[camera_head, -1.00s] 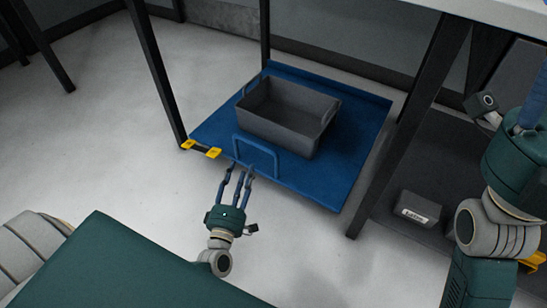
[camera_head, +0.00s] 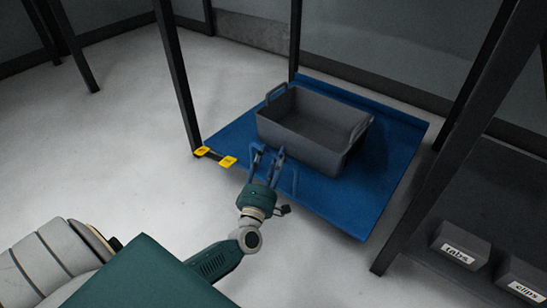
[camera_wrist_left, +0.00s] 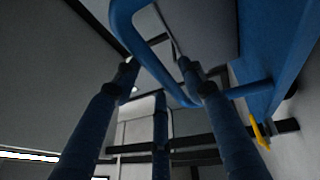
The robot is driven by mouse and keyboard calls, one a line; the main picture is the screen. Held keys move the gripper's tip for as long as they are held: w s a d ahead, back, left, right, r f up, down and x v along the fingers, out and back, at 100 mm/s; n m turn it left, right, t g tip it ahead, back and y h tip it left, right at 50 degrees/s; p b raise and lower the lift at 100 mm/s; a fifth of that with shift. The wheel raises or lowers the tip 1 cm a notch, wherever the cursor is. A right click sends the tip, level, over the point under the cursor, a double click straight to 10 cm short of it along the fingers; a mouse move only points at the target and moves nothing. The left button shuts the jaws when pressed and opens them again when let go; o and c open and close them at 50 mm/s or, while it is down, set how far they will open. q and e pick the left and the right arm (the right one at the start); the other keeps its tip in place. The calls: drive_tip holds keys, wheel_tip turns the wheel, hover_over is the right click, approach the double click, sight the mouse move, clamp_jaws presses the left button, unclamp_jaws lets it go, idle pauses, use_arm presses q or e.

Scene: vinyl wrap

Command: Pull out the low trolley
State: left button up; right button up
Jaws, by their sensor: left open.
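The low trolley (camera_head: 345,200) is a flat blue platform on the floor under a table, with a grey bin (camera_head: 305,142) on top. Its blue U-shaped handle (camera_head: 296,180) stands at the front edge, partly hidden by my left gripper. My left gripper (camera_head: 267,151) is open at the handle, its fingers overlapping it in the head view. In the left wrist view, the handle (camera_wrist_left: 150,62) crosses between and in front of the spread fingers. Whether they touch it, I cannot tell. My right gripper is out of view.
Dark table legs (camera_head: 178,80) stand beside the trolley. Yellow-marked pieces (camera_head: 228,161) lie at its front left corner. On the right, a dark shelf holds labelled boxes (camera_head: 460,246). The floor in front and to the left is clear.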

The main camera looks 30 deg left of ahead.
use_arm(q)
drive_tip(key=shift+x, duration=0.8)
clamp_jaws()
drive_tip(key=shift+s, duration=0.15)
